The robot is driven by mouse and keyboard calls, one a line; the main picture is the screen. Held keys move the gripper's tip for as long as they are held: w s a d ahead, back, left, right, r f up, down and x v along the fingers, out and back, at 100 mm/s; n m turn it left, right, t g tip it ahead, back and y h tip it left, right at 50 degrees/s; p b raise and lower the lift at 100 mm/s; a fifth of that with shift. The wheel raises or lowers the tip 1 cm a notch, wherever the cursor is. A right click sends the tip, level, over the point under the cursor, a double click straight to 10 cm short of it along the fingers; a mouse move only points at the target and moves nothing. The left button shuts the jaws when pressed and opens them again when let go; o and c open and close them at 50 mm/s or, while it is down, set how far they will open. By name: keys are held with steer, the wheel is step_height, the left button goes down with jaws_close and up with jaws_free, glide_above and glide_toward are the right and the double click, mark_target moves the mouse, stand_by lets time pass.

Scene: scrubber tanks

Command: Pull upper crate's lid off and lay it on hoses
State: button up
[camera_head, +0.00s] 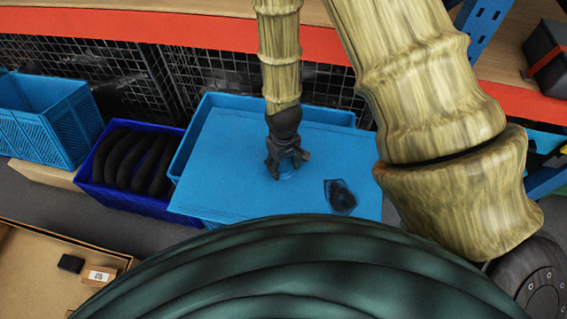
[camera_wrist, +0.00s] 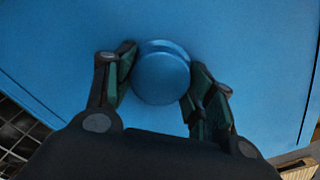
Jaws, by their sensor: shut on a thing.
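The upper crate's lid (camera_head: 230,150) is a flat light-blue panel in the middle of the head view. It sits shifted and slightly turned over a blue crate (camera_head: 205,112), whose rim shows behind and to the left of it. My gripper (camera_head: 287,170) points down at the lid's middle. In the wrist view my gripper (camera_wrist: 165,85) is shut on the lid's round blue knob (camera_wrist: 161,75), one finger on each side. The lid's surface (camera_wrist: 240,40) fills most of that view. The hoses (camera_head: 135,160) are thick black curves in a dark-blue crate (camera_head: 110,196) left of the lid.
Another blue crate (camera_head: 40,120) stands at the far left. An open cardboard box (camera_head: 30,275) with small items is at lower left. An orange shelf beam (camera_head: 180,32) runs across behind.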

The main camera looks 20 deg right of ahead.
mark_target(283, 164)
steer(key=shift+r+p, duration=0.65)
steer(key=shift+r, duration=0.15)
stand_by(0.8)
steer(key=shift+r+p, duration=1.95)
steer(key=shift+r, duration=0.35)
